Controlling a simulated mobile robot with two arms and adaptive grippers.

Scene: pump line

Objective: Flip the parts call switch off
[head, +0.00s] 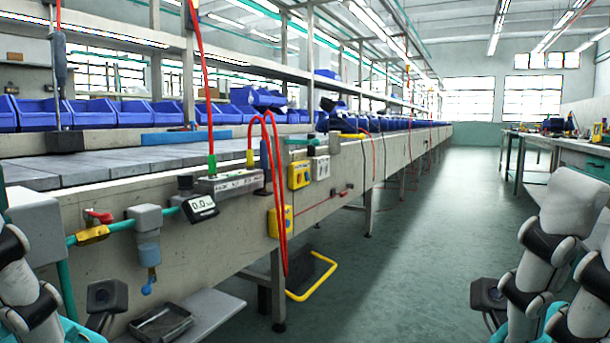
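Several small control boxes sit on the side of the long line bench. A yellow box (299,175) with dark round marks is on the front beam, with a white box (320,168) right beside it. Another yellow box (281,221) hangs lower, next to a red hose. I cannot tell which is the parts call switch or read a switch position. My arms show at the lower left and lower right edges, clear of the bench; I make out no gripper fingers on either.
A red-handled valve (95,228), a filter unit (147,235) and a digital gauge (200,207) stick out from the bench side. Red hoses (283,230) hang in front. A yellow-edged frame (312,278) stands low by the floor. The aisle (430,220) is clear.

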